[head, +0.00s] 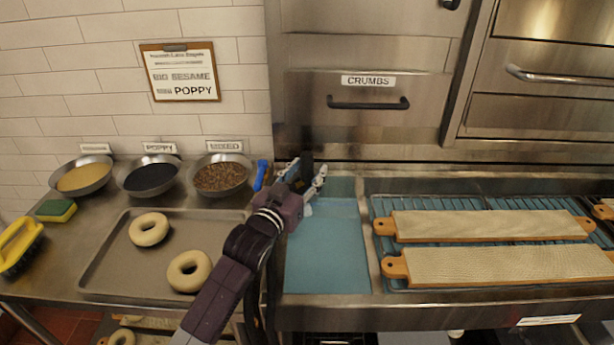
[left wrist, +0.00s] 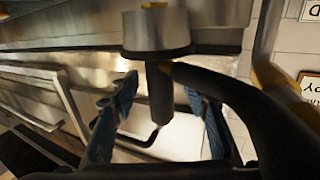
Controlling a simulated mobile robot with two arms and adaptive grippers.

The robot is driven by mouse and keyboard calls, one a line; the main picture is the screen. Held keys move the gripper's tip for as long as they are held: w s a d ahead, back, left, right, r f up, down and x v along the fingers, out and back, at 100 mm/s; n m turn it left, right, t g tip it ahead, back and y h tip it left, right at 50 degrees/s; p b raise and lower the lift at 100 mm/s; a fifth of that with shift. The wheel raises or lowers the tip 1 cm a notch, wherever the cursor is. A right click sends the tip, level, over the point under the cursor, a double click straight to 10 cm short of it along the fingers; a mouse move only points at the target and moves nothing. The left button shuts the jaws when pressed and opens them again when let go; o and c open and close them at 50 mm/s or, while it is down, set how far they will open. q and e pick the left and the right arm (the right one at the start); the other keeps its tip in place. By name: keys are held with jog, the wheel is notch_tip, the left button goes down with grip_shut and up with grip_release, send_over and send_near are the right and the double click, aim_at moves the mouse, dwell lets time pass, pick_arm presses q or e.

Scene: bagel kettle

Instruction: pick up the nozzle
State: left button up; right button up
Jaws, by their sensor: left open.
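The nozzle (left wrist: 157,35) shows in the left wrist view as a metal head with a dark rim. A dark grey grip (left wrist: 160,95) and a thin bent black lever sit below it. My left gripper (left wrist: 160,118) is open, with one blue finger on each side of the grip. I see a gap on both sides, so the fingers appear apart from it. In the head view my left gripper (head: 303,178) is over the back of the blue basin area, with a dark upright part between its fingers. The rest of the nozzle is hidden there. My right gripper is not in view.
A blue-handled tool (head: 261,175) stands just left of the gripper. Bowls of toppings and a tray (head: 110,262) with two bagels are at left. Two long boards (head: 490,226) lie on a rack at right. A steel cabinet with a crumbs drawer (head: 368,85) rises behind.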

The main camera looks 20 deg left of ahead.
aim_at(307, 153)
pick_arm(q)
grip_shut()
jog(key=shift+r, duration=0.1)
dwell(0.3)
notch_tip(307, 153, up, 10)
notch_tip(307, 153, up, 2)
jog(key=shift+r+p, duration=0.1)
jog(key=shift+p, duration=1)
